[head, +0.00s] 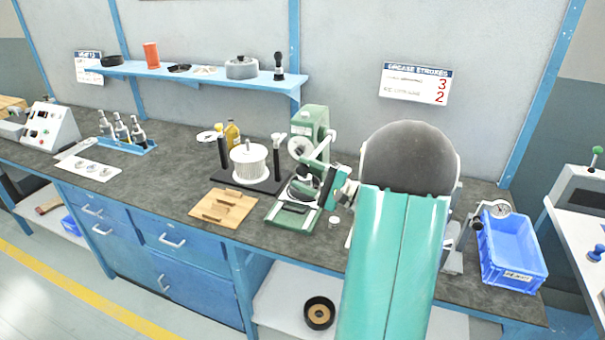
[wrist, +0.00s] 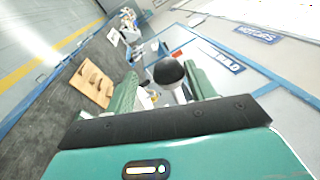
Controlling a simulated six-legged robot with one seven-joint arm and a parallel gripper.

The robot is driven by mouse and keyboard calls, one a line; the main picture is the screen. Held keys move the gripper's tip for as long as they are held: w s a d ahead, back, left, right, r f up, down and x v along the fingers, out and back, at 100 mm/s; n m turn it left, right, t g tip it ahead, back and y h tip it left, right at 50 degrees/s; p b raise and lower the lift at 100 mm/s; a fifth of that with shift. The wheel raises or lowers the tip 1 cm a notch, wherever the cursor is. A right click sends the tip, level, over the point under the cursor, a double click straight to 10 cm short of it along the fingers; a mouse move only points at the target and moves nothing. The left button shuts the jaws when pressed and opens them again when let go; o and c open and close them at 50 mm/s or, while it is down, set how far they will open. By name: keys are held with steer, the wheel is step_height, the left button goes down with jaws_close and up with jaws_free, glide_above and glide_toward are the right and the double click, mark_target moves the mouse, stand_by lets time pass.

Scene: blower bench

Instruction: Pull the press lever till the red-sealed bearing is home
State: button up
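The green press (head: 308,125) stands on the bench right of centre in the head view. A round dark knob (wrist: 168,72), apparently the press lever's end, shows between my fingers in the wrist view. My gripper (wrist: 160,70) has its two green fingers apart, one on each side of the knob. A gap shows on the left of the knob; it looks closer to the right finger, and contact cannot be told. In the head view my gripper is beside the press and hides part of it. I cannot make out the red-sealed bearing.
A wooden board (head: 222,207) and a white-wound spool (head: 249,165) on a dark stand are left of the press. A small white cap (head: 334,222) lies before it. A blue bin (head: 512,250) is at the right. A shelf (head: 190,74) hangs behind.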

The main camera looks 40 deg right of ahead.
steer(key=v, duration=1.3)
steer(key=shift+w, duration=0.1)
